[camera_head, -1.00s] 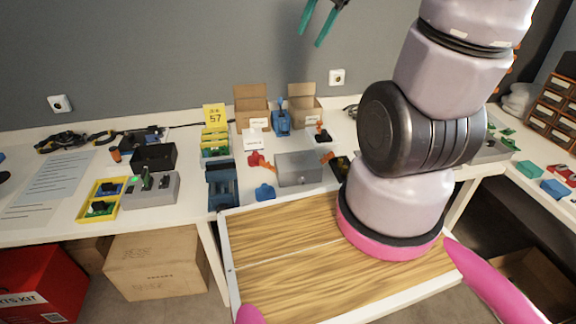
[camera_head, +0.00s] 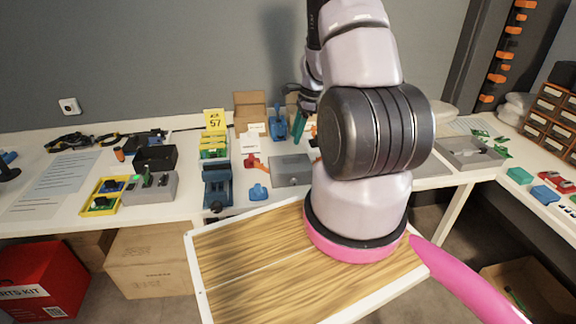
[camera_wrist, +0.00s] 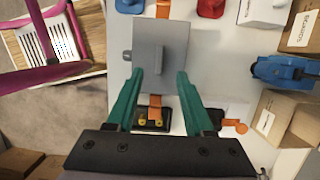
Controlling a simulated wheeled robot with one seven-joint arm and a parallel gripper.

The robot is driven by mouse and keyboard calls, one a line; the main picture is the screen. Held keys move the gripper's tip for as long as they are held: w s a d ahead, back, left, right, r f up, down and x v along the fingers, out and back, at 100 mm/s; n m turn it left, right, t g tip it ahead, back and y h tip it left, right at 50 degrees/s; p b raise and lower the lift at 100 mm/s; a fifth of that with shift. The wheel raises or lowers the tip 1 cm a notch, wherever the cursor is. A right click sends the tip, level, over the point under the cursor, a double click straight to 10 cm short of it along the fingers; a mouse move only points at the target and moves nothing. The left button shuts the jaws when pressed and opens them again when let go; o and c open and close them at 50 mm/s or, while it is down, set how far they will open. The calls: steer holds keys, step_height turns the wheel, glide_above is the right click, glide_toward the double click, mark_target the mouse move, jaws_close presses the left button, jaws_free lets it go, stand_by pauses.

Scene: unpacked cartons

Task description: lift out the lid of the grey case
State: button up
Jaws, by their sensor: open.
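The grey case (camera_head: 290,170) is a closed box on the bench, left of my arm in the head view. In the wrist view its flat grey top (camera_wrist: 161,45) lies just beyond my fingertips, with a small dark latch or knob at its left edge. My gripper (camera_wrist: 160,74) has two teal fingers, spread apart and empty. They point at the case, one toward each side of its near part; I cannot tell the height between them. In the head view my gripper (camera_head: 300,125) is behind and above the case, partly hidden by my arm.
Orange pieces lie at both ends of the case; a dark part with an orange strap (camera_wrist: 155,112) is under my fingers. A blue part (camera_head: 258,192), red part (camera_head: 250,161) and open cartons (camera_head: 250,108) stand close by. A wood-topped surface (camera_head: 255,265) is in front.

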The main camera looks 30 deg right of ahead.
mark_target(290, 157)
steer(key=x, duration=0.8)
steer(key=shift+s+d+f, duration=0.1)
steer(key=shift+d+f, duration=0.05)
steer(key=shift+f, duration=0.1)
jaws_close()
